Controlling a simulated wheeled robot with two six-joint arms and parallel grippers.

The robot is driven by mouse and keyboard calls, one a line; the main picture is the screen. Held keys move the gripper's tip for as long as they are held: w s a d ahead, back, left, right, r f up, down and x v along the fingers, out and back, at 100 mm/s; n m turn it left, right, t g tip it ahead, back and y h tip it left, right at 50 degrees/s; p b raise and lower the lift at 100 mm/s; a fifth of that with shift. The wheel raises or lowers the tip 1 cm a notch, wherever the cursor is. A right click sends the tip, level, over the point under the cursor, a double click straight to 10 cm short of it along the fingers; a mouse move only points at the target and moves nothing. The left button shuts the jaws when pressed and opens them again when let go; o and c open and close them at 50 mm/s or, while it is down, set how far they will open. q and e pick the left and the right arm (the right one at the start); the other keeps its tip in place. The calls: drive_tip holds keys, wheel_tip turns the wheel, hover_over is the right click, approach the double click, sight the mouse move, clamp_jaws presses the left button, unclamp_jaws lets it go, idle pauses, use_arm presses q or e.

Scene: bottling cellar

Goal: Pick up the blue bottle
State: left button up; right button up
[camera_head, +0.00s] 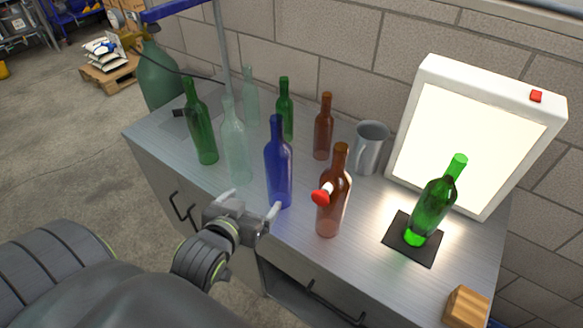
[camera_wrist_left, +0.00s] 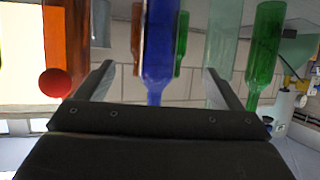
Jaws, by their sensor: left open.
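The blue bottle (camera_head: 279,168) stands upright near the front middle of the metal bench. My left gripper (camera_head: 252,206) is open and empty at the bench's front edge, just left of and in front of the bottle; its fingers point toward it. In the left wrist view, where the scene looks upside down, the blue bottle (camera_wrist_left: 160,40) shows between the two spread fingers (camera_wrist_left: 157,85). I cannot tell whether the bottle is within their reach. My right gripper is not in view.
A brown bottle (camera_head: 334,207) with a red round thing (camera_head: 321,196) in front stands close right. A pale bottle (camera_head: 235,148) and green bottle (camera_head: 202,130) stand left. Behind are a brown bottle (camera_head: 323,130) and a grey mug (camera_head: 369,148). A lit panel (camera_head: 428,66) stands right.

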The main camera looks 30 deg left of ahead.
sight(273, 179)
use_arm(q)
drive_tip(key=p+x, duration=0.1)
drive_tip(key=x, duration=1)
drive_tip(key=shift+w+p, duration=0.35)
drive_tip(key=shift+p+x, duration=0.3)
drive_tip(key=shift+x, duration=0.5)
drive_tip(key=shift+f+p+x, duration=0.15)
drive_tip(key=shift+x, duration=0.8)
drive_tip(key=shift+f+p+x, duration=0.15)
drive_tip(key=shift+x, duration=0.8)
drive_tip(key=shift+s, duration=0.1)
drive_tip(key=shift+c, duration=0.3)
drive_tip(key=c, duration=1.3)
drive_tip(key=shift+r, duration=5)
